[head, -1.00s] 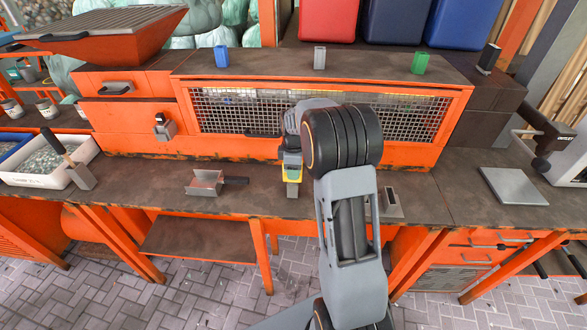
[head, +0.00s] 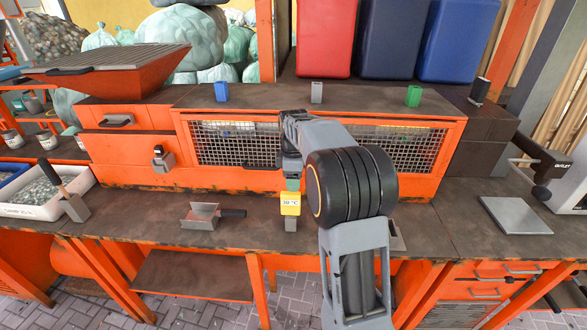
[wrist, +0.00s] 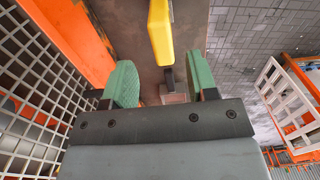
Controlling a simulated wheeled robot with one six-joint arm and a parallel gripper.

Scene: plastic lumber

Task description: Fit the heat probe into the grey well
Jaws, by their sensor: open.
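The heat probe (head: 290,204) has a yellow head with a temperature display and stands upright in a small grey block (head: 291,225) near the bench's front edge. The grey well (head: 316,92) stands on the upper shelf between a blue and a green one; nothing shows in it. My gripper (head: 292,183) is just above the yellow head, open and empty. In the wrist view its green pads (wrist: 160,82) stand apart, with the yellow head (wrist: 160,35) seen in the gap between them. I cannot tell whether either pad touches it.
The blue well (head: 221,91) and green well (head: 413,96) flank the grey one. A grey scoop (head: 201,216) lies left of the probe. A mesh front (head: 225,143) rises behind my gripper. A grey plate (head: 516,215) lies at right. Bench between scoop and trowel (head: 72,205) is clear.

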